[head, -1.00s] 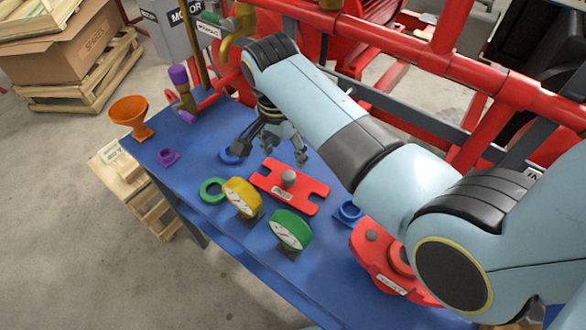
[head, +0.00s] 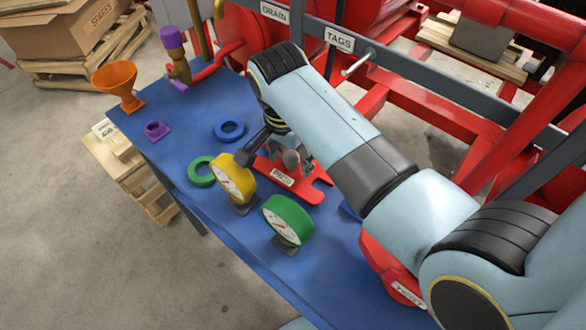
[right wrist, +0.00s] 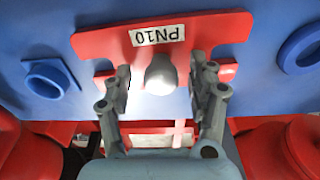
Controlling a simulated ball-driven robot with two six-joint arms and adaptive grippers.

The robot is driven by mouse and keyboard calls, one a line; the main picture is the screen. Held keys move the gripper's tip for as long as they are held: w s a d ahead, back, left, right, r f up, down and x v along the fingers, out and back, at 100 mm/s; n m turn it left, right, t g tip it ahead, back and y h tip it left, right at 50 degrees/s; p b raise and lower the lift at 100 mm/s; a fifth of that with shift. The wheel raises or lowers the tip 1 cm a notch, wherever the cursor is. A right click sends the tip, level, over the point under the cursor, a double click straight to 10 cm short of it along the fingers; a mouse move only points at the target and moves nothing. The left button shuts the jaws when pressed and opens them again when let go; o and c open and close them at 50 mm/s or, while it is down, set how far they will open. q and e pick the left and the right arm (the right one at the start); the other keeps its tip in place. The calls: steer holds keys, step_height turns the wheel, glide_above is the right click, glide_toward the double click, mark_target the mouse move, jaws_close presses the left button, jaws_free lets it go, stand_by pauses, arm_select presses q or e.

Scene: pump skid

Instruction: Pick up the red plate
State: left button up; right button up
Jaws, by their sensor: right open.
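The red plate (head: 312,192) lies on the blue table, with a PN10 label and a grey knob standing up from its middle. It also shows in the right wrist view (right wrist: 218,30), where the knob (right wrist: 160,72) is between my right fingers. My right gripper (head: 277,161) is over the plate, partly hiding it and its knob in the head view. In the right wrist view my right gripper (right wrist: 160,84) is open, one finger on each side of the knob with gaps. My left gripper is not in view.
A yellow gauge (head: 233,179) and a green gauge (head: 288,220) stand close in front of the plate. A green ring (head: 201,180) and a blue ring (head: 229,124) lie nearby. An orange funnel (head: 115,77) is at the far left. Red pipes run behind the table.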

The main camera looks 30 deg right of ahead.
steer(key=shift+a+r, duration=0.1)
steer(key=shift+r, duration=0.05)
steer(key=shift+c, duration=1.2)
jaws_close()
steer(key=shift+w+r, duration=0.1)
steer(key=shift+r, duration=0.05)
